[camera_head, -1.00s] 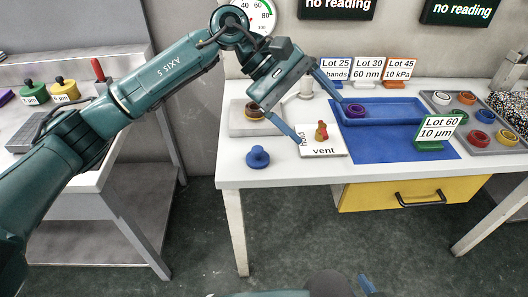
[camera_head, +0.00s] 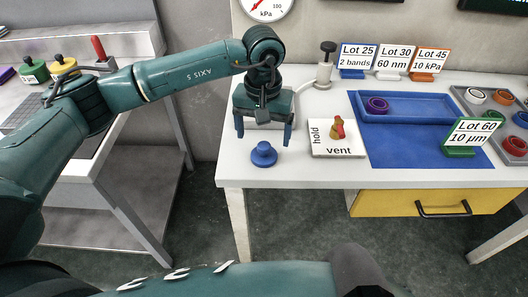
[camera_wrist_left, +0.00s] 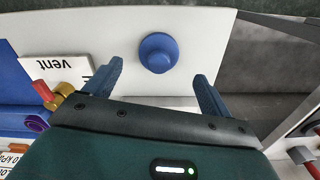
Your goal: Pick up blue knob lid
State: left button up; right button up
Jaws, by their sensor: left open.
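The blue knob lid (camera_head: 264,154) sits on the white table near its left front corner, with its round knob up. My left gripper (camera_head: 264,138) is open, with its two blue fingers apart and pointing down, above and behind the lid. In the left wrist view the lid (camera_wrist_left: 158,52) stands beyond the fingertips, between the lines of the two fingers (camera_wrist_left: 160,82), nearer the left one. Nothing is between the fingers. My right gripper does not show in these views.
A white hold/vent plate (camera_head: 338,152) with a red and yellow valve lies right of the lid. A blue tray (camera_head: 410,110) holds a purple ring. A black-knobbed post (camera_head: 325,70) stands behind. The table's front edge (camera_head: 300,183) is close to the lid.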

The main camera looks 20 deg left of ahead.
aim_at(264, 145)
pick_arm(q)
notch_tip(264, 145, down, 5)
jog(key=shift+f+p, duration=0.1)
jog(key=shift+p, duration=0.2)
jog(key=shift+c, duration=0.2)
jog(key=c, duration=1.2)
